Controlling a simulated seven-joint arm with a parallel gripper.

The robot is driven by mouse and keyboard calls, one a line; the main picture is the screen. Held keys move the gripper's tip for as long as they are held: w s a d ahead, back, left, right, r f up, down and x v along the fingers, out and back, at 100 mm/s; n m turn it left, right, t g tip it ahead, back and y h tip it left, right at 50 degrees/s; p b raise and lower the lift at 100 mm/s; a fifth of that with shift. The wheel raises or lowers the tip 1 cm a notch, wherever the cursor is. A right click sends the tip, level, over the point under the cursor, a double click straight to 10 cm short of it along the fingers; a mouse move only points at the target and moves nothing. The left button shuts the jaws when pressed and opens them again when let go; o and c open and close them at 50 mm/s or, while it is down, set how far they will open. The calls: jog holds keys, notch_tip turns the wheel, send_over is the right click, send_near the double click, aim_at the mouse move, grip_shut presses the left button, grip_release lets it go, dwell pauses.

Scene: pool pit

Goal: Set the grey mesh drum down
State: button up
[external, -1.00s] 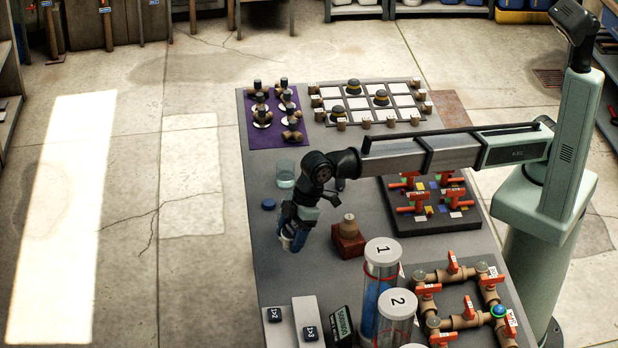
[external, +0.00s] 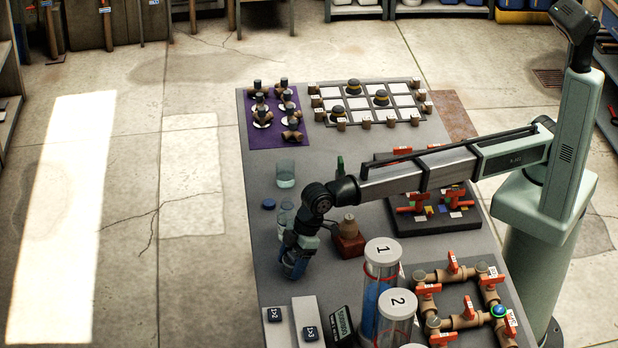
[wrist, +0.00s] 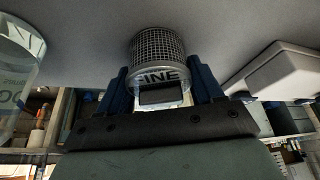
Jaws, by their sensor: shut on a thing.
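The grey mesh drum (wrist: 158,46) shows in the wrist view, with a mesh side and a smooth band lettered "FINE". My gripper (wrist: 160,82) is shut on it, with a blue finger on each side. The drum's far end meets the grey tabletop (wrist: 80,18) in the picture; I cannot tell whether it touches. In the external view my gripper (external: 294,266) points down, low over the left part of the table. The drum is mostly hidden there by the fingers.
Clear cups (external: 285,174) and a blue cap (external: 268,204) stand behind my gripper. A brown block with a knob (external: 348,240) is to its right. Tall tubes (external: 381,270) stand front right, and pale blocks (external: 306,312) lie in front.

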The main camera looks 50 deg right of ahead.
jog(key=shift+f, duration=0.1)
jog(key=o, duration=1)
jog(key=shift+o, duration=0.2)
jog(key=v, duration=1.2)
